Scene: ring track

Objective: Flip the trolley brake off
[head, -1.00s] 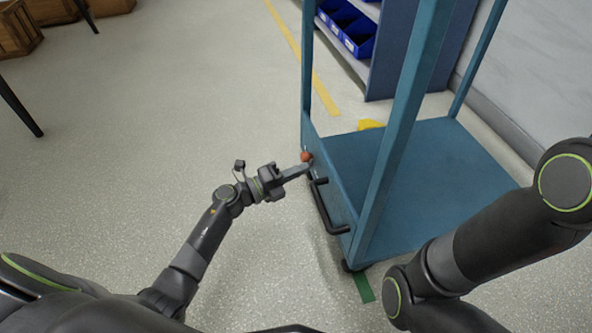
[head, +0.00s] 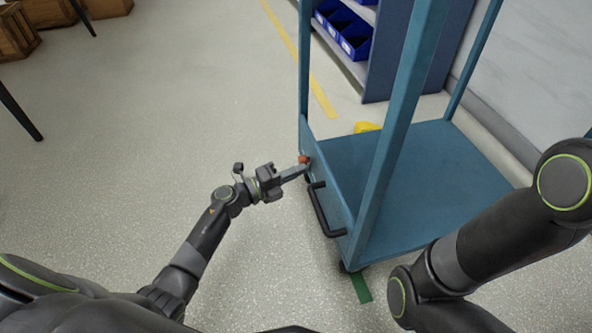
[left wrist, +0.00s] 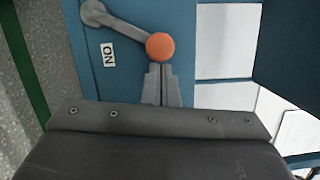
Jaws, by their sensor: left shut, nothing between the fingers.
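The blue trolley (head: 415,165) stands ahead to the right, with a black handle (head: 325,212) on its near side. The brake lever (left wrist: 120,26) is grey with an orange ball knob (left wrist: 160,46); the knob also shows in the head view (head: 304,159). In the left wrist view the lever slants from its pivot at upper left to the knob, with an "ON" label (left wrist: 108,54) below it. My left gripper (left wrist: 160,72) is shut and empty, its fingertips right at the knob. I cannot tell whether they touch. My right gripper is out of view.
A shelf with blue bins (head: 345,28) stands behind the trolley, near a wall. A yellow object (head: 367,127) lies beyond the trolley's deck. Wooden crates (head: 58,12) are at far left. The floor left of the trolley is clear.

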